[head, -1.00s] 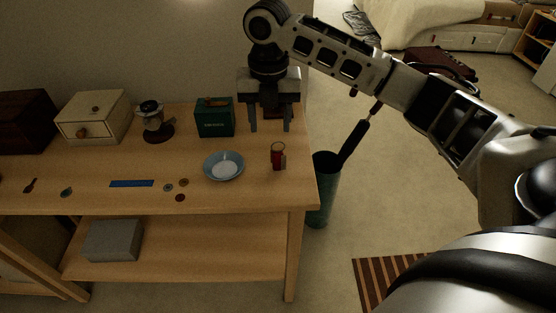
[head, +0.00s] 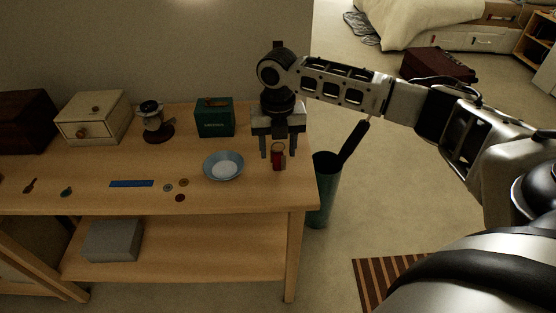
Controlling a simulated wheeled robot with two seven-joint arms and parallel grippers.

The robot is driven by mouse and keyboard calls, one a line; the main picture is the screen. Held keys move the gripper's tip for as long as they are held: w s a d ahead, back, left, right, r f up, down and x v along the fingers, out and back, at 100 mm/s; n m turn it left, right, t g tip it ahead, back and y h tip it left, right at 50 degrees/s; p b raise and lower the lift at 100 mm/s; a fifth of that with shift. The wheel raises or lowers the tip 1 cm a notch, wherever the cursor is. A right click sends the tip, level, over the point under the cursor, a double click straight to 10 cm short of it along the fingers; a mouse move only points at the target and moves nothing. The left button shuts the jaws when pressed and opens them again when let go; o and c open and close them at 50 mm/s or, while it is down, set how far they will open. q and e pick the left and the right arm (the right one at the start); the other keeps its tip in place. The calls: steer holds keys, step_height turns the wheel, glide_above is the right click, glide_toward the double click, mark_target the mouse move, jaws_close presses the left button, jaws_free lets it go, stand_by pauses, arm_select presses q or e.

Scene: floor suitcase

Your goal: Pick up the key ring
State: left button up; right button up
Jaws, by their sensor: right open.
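I cannot make out a key ring for certain. A small brown key-shaped thing (head: 30,185) and a small teal thing (head: 66,191) lie flat at the left of the wooden table (head: 110,203). A small red cylinder (head: 278,160) stands near the table's right end. My right gripper (head: 278,149) points down there with its fingers apart, one on either side of the red cylinder in the picture. I cannot tell whether they touch it. My left gripper is out of view.
A blue bowl (head: 223,165), a green box (head: 214,117), a dark-based device (head: 152,118) and a cream drawer box (head: 90,117) stand on the table. A blue strip (head: 132,183) and small discs lie in front. A green bin (head: 324,190) stands right of the table.

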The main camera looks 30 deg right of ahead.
mark_target(278, 153)
steer(key=shift+s+f, duration=0.1)
steer(key=shift+f, duration=1.9)
steer(key=c, duration=0.9)
steer(key=shift+c, duration=0.2)
steer(key=shift+r, duration=0.1)
steer(key=shift+r, duration=0.45)
step_height(278, 153, up, 2)
steer(key=shift+r, duration=0.25)
steer(key=s+a+r, duration=0.7)
steer(key=a+r, duration=0.2)
steer(key=a, duration=0.2)
steer(key=shift+s+a+r, duration=0.25)
steer(key=shift+s+a, duration=0.1)
steer(key=shift+a, duration=0.05)
